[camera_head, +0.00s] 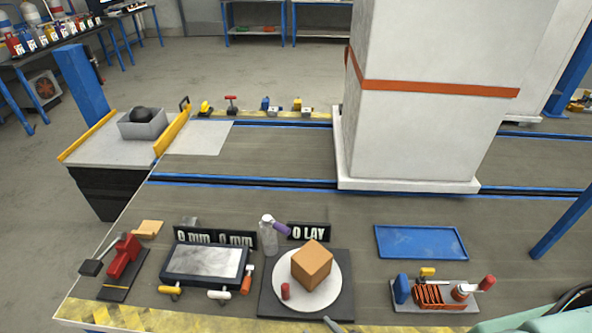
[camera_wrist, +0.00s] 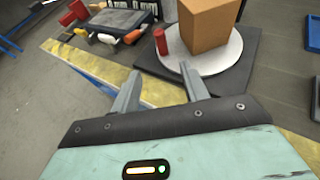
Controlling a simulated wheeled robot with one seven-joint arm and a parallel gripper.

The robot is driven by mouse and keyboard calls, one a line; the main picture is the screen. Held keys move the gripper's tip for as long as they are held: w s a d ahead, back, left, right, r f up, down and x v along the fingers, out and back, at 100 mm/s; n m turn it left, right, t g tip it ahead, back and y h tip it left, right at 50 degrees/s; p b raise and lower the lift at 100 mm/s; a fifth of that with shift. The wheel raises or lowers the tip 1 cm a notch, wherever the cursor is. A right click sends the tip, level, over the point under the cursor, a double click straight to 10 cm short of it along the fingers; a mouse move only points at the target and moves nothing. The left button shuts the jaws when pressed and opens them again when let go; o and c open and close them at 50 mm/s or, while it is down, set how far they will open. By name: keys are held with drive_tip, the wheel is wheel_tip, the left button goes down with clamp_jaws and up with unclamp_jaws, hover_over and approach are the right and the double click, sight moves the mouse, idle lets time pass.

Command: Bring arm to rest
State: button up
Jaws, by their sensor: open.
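My gripper (camera_wrist: 160,70) shows in the wrist view with its two grey fingers spread apart and nothing between them. It is over the near edge of the workbench, on the near side of a round white plate (camera_wrist: 225,60). In the head view, part of my pale green arm (camera_head: 545,320) shows at the bottom right corner. The fingers are mostly out of that view; a small grey tip shows at the bottom edge. An orange-brown box (camera_head: 312,263) and a small red cylinder (camera_head: 285,291) stand on the plate, apart from my gripper.
A dark-framed panel (camera_head: 205,262) lies left of the plate, with a clear bottle (camera_head: 268,236) behind. A blue tray (camera_head: 420,242) and a small tool rack (camera_head: 435,295) are at right. A tall white pillar (camera_head: 410,130) stands behind. The bench between is clear.

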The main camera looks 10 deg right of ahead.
drive_tip(key=w+d+r+m+t+h, duration=0.1)
drive_tip(key=w+r+m+h, duration=0.25)
drive_tip(key=r+h, duration=0.2)
drive_tip(key=w+d+r+m+t+h, duration=0.1)
drive_tip(key=w+r+m+h, duration=0.1)
drive_tip(key=r+m+h, duration=0.4)
drive_tip(key=s+d+r+m+g+h, duration=0.2)
drive_tip(key=d+r+m+g+h, duration=0.3)
drive_tip(key=r+m, duration=0.55)
drive_tip(key=s+a+r+m+g+y, duration=0.1)
drive_tip(key=s+r+m+g+y, duration=0.3)
drive_tip(key=r, duration=0.6)
drive_tip(key=s+a+r+m+g+y, duration=0.2)
drive_tip(key=s+r+m+g+y, duration=0.3)
drive_tip(key=r+m+y, duration=0.2)
wheel_tip(320, 180, up, 3)
drive_tip(key=shift+s+f+m, duration=0.15)
drive_tip(key=shift+s+m, duration=0.05)
drive_tip(key=shift+m, duration=0.8)
drive_tip(key=shift+a+y, duration=0.1)
drive_tip(key=shift+y, duration=0.15)
